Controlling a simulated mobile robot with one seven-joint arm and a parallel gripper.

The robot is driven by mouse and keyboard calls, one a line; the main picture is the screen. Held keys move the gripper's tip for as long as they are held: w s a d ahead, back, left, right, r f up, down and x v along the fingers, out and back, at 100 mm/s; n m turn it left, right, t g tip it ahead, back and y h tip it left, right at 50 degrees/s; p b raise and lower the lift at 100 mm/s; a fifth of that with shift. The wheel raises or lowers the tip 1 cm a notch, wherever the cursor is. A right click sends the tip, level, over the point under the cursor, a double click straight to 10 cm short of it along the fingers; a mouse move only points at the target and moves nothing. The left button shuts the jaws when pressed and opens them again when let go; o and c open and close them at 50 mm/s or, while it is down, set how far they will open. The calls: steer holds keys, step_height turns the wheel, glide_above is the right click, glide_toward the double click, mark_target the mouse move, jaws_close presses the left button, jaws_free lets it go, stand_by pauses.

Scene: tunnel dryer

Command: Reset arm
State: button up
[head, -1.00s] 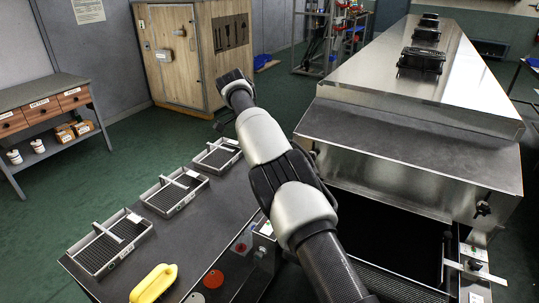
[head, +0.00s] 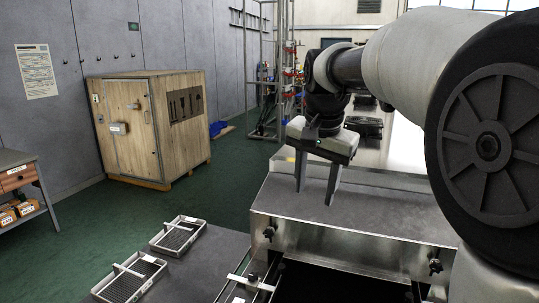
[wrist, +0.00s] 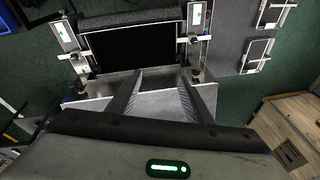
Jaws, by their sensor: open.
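My gripper (head: 316,188) hangs from my raised arm in the head view, fingers pointing down and apart, with nothing between them. It is above the metal hood of the tunnel dryer (head: 340,220), seemingly clear of it. In the wrist view my gripper (wrist: 158,80) shows its two open fingers over the dryer's metal top, with the dark dryer opening (wrist: 133,48) beyond the tips. My arm covers the right part of the head view and hides much of the dryer.
Two wire-mesh trays (head: 161,232) show on the dark table (head: 210,265) at lower left; they also show in the wrist view (wrist: 251,64). A wooden crate (head: 185,140) stands on the green floor. A drawer bench (head: 40,180) is at far left. Floor between them is clear.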

steer(key=s+d+f+n+t+p, duration=0.1)
steer(key=s+d+f+n, duration=0.1)
steer(key=s, duration=1)
steer(key=s+d+f+n+t+p, duration=0.1)
steer(key=s+n, duration=0.3)
steer(key=s, duration=0.7)
steer(key=shift+s+d+f+n+t+p, duration=0.3)
steer(key=shift+s+d+f+n+p, duration=0.1)
steer(key=shift+d+f+p, duration=0.2)
